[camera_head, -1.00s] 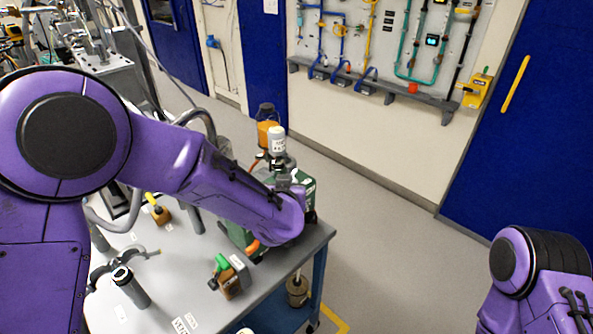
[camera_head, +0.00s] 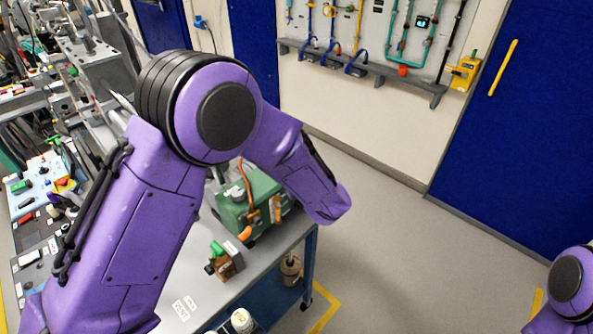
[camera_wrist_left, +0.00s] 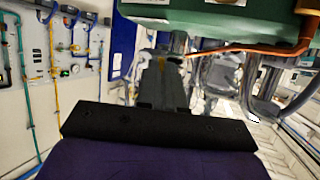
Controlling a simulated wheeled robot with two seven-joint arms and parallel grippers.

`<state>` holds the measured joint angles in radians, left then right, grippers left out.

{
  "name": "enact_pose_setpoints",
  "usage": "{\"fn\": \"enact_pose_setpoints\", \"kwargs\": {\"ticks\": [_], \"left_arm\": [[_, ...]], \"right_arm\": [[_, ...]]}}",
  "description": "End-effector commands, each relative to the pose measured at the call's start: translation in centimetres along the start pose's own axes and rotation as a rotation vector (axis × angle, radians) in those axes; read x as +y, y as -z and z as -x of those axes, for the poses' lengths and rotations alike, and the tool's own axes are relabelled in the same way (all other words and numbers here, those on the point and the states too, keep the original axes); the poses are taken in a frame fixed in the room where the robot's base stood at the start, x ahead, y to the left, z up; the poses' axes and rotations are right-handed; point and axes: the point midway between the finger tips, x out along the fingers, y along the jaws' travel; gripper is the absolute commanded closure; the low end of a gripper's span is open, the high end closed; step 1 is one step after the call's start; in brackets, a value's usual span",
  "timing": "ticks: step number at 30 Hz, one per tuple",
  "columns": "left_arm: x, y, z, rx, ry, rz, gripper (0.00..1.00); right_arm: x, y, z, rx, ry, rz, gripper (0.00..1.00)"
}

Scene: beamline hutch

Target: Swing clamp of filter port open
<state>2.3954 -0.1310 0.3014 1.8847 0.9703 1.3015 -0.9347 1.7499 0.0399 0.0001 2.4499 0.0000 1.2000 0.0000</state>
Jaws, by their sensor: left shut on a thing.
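A green pump-like unit (camera_head: 232,212) with a copper-coloured tube stands on the grey bench, partly behind my left arm. In the left wrist view, its green body (camera_wrist_left: 235,18) fills the top. My left gripper (camera_wrist_left: 166,75) shows there below the green body, shut on what looks like the clamp; the contact point is dark and blurred. Silvery metal fittings (camera_wrist_left: 218,75) sit just right of the fingers; I cannot tell which is the filter port. In the head view, my left arm hides the gripper and the clamp. My right gripper is out of view.
A brown block with a green top (camera_head: 228,262) stands near the bench's front edge. A canister (camera_head: 290,270) sits below the bench. A wall rail (camera_head: 365,70) carries hoses. Open floor (camera_head: 385,250) lies right of the bench.

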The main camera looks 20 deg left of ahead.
Motion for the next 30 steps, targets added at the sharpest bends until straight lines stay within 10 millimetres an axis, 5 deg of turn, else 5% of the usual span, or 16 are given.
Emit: {"fn": "enact_pose_setpoints", "kwargs": {"ticks": [6, 9, 19, 30], "left_arm": [[0.2, 0.5, -0.1, 0.01, -0.002, 0.008, 1.0], [0.2, 0.5, -0.1, 0.009, -0.003, 0.008, 0.67], [0.2, 0.2, 0.3, 0.004, -0.006, 0.004, 0.67], [0.3, 0.0, 7.9, 0.005, -0.005, 0.005, 0.67]], "right_arm": [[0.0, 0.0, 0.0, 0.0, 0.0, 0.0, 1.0], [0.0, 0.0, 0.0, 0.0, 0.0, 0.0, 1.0], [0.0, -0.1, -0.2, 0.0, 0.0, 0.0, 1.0], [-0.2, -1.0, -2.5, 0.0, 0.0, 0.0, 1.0]]}}
